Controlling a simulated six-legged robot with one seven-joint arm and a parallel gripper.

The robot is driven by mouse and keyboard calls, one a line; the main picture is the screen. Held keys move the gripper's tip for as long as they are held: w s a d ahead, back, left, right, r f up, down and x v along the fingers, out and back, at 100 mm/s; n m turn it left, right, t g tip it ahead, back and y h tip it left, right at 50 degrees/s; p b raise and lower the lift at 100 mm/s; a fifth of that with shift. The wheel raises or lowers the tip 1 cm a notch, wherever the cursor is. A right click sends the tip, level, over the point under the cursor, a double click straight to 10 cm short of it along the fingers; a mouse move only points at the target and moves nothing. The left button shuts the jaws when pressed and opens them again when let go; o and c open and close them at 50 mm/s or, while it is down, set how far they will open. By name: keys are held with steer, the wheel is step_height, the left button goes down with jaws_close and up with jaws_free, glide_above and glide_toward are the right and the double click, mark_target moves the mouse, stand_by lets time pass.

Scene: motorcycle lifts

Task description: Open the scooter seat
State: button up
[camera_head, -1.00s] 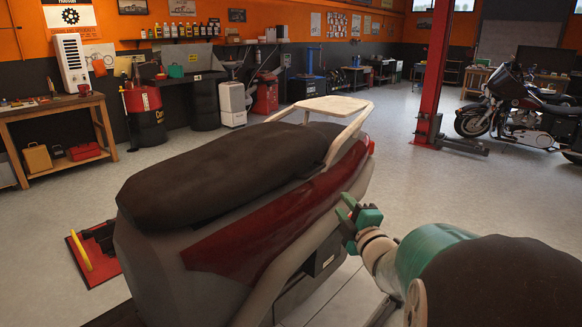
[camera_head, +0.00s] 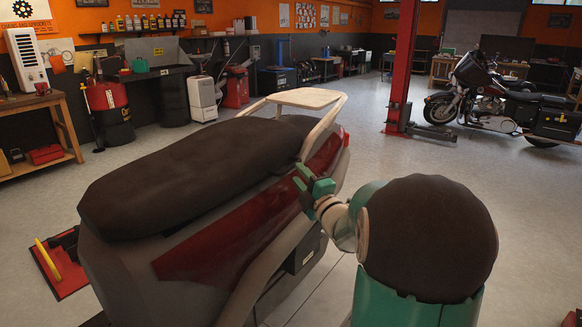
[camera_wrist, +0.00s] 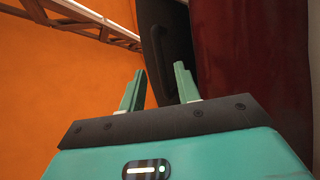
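The scooter's dark brown seat (camera_head: 190,172) lies down on the grey and red body (camera_head: 225,232), with no gap visible between them. A pale rear rack (camera_head: 318,98) stands behind the seat. My gripper (camera_head: 306,184) is beside the red side panel, just below the rack's near arm; I cannot tell whether it touches. In the wrist view my gripper's two green fingers (camera_wrist: 159,84) are apart with nothing between them. Beyond them are a dark part (camera_wrist: 167,45), not clearly identifiable, and a dark red panel (camera_wrist: 240,55).
A red lift post (camera_head: 402,75) and a parked motorcycle (camera_head: 492,105) stand at the back right. A red board with a yellow handle (camera_head: 60,265) lies on the floor at left. A workbench (camera_head: 40,110) and shelves line the left wall. The middle floor is clear.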

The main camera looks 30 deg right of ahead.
mark_target(292, 165)
steer(key=x, duration=0.5)
steer(key=shift+w, duration=0.15)
steer(key=shift+c, duration=0.3)
jaws_close()
